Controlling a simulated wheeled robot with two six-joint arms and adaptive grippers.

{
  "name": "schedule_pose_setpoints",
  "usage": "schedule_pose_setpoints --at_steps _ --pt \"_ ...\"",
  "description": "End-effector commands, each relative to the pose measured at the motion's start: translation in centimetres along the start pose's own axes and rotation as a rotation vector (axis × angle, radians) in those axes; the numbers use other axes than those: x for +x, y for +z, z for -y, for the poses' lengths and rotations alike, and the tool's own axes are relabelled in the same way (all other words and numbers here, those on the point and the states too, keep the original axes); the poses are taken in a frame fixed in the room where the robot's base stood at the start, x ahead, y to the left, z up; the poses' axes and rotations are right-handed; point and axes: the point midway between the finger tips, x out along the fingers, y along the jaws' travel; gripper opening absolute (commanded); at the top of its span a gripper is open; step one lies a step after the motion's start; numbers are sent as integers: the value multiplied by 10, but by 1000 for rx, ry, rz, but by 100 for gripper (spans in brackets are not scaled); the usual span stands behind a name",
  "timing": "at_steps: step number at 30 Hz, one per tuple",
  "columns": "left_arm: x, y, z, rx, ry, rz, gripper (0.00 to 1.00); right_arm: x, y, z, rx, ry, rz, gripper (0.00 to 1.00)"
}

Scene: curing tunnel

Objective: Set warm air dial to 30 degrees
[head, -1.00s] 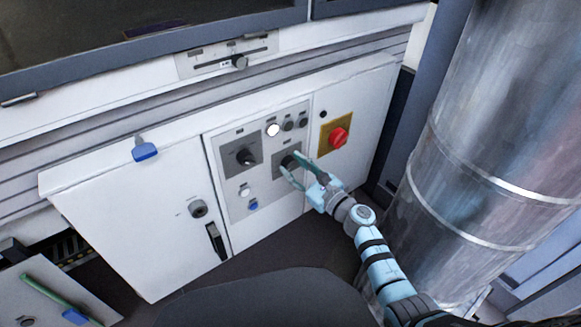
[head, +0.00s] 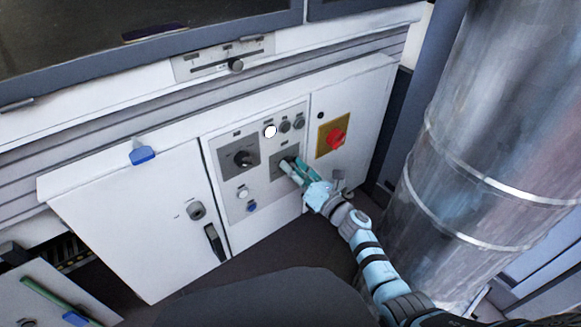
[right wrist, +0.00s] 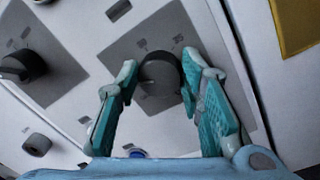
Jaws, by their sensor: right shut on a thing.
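The control panel (head: 229,186) on the white cabinet has two black dials on grey plates. The left dial (head: 243,158) stands free, and it also shows in the right wrist view (right wrist: 24,66). My right gripper (head: 288,166) is at the right dial. In the right wrist view this round dark dial (right wrist: 160,76) sits between the fingertips, and the gripper is shut on it. The markings around the dials are too small and blurred to read, so I cannot tell the setting. My left gripper is not in view.
A lit white lamp (head: 270,131) and small dark buttons sit above the right dial. A red knob (head: 336,137) on a yellow plate is close on the right. A large metal duct (head: 480,150) stands beside my right arm. A slider (head: 236,65) is above.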

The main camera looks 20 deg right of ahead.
Motion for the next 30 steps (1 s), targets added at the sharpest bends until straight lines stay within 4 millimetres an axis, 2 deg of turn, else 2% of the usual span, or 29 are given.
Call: schedule_pose_setpoints --at_steps 22,30 --pt "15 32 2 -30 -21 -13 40 3 -2 -6 705 -8 43 7" --pt "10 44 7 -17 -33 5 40 2 0 -6 942 -8 61 7"
